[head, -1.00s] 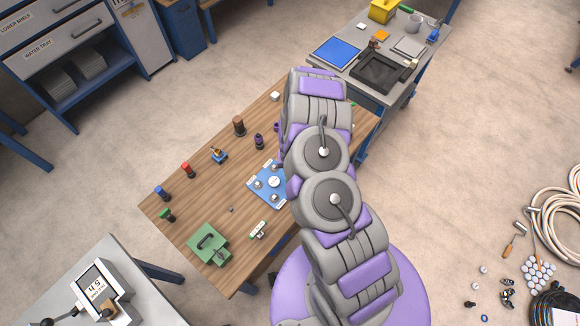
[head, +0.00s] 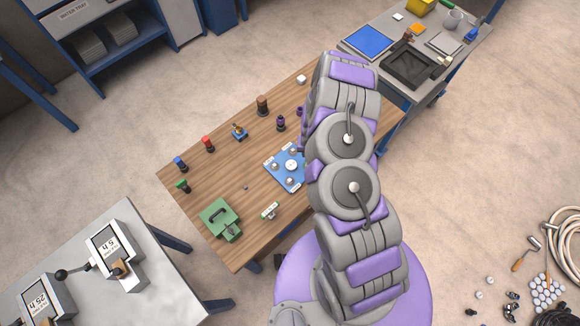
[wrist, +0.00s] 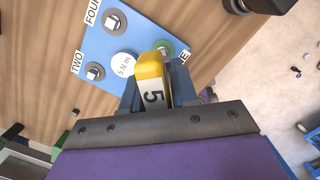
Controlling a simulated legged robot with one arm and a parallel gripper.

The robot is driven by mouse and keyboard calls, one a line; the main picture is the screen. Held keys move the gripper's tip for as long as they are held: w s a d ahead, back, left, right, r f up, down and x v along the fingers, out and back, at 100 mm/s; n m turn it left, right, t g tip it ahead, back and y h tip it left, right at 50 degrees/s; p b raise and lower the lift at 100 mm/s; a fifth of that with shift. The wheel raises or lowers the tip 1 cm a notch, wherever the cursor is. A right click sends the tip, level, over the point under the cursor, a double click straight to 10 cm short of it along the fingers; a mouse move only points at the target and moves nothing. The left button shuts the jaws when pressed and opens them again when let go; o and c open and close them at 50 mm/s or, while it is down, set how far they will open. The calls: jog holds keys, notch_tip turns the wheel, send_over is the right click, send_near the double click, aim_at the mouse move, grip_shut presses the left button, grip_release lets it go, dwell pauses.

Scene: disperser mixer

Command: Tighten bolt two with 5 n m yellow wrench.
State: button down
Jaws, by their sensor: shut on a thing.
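My gripper (wrist: 157,88) is shut on the yellow wrench (wrist: 153,68), which carries a white label with a 5. In the wrist view the wrench's far end overlaps the blue plate beside a bolt in a green ring (wrist: 165,47); I cannot tell whether it touches. That bolt's label is partly hidden, ending in E. Bolt two (wrist: 95,72), labelled TWO, stands on the plate (wrist: 140,35) to the left of the wrench. Bolt four (wrist: 113,18) is above it. A white 5 N m disc (wrist: 123,65) lies between. In the head view the plate (head: 273,169) is partly covered by my arm, which hides my gripper.
The wooden table (head: 225,172) holds a green case (head: 220,217), a small white-labelled item (head: 269,211) and several coloured pegs along its far edge. A cart with trays (head: 400,75) stands at upper right.

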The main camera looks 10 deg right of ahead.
jog(key=shift+r, duration=0.1)
jog(key=shift+r+p, duration=2.05)
jog(key=shift+r, duration=0.4)
